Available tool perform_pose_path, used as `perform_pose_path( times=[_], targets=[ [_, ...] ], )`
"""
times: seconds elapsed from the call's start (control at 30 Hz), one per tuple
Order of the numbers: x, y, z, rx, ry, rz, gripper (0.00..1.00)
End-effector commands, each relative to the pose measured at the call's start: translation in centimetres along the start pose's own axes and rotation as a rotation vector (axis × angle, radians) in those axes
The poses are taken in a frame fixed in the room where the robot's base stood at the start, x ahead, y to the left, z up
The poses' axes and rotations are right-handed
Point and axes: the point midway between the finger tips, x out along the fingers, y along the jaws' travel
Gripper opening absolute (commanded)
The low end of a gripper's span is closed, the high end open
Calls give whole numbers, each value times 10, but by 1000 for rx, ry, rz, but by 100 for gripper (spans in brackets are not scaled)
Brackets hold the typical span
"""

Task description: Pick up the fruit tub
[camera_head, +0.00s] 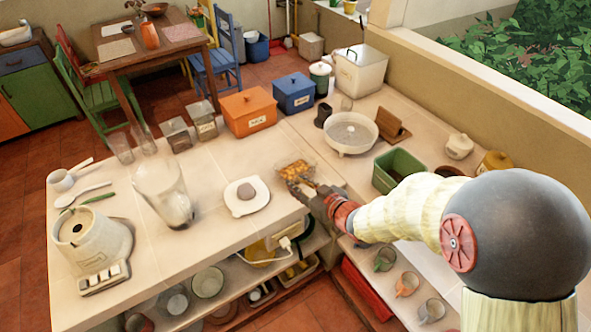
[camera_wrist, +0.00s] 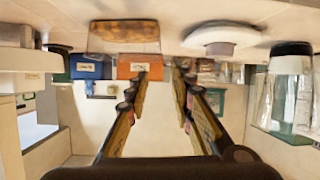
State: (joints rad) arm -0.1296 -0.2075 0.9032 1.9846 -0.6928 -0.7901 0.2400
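The fruit tub (camera_head: 293,168) is a small clear tub with yellow-orange contents. It sits on the pale counter, just beyond the inner corner. My gripper (camera_head: 308,188) is right by its near side in the head view and partly covers it. The wrist view is upside down; there the tub (camera_wrist: 125,32) shows at the top, left of centre. The two fingers of my gripper (camera_wrist: 160,76) stand apart with nothing between them. The tub is outside the fingers; whether a fingertip touches it I cannot tell.
A white juicer-like dish (camera_head: 247,196) stands left of the tub. A glass jug (camera_head: 165,194) is farther left. Behind are an orange box (camera_head: 248,110), a blue box (camera_head: 293,93) and a white round strainer (camera_head: 350,132). A green bin (camera_head: 398,170) stands to the right.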

Motion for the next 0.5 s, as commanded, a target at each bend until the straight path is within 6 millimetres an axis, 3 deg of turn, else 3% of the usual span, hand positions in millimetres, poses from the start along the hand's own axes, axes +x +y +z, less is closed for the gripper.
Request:
perform_pose_path(
  times=[0.3,0.5],
  targets=[
    [50,-3,3,1,6,-8,24],
    [67,-3,1,1,6,-7,24]
  ],
)
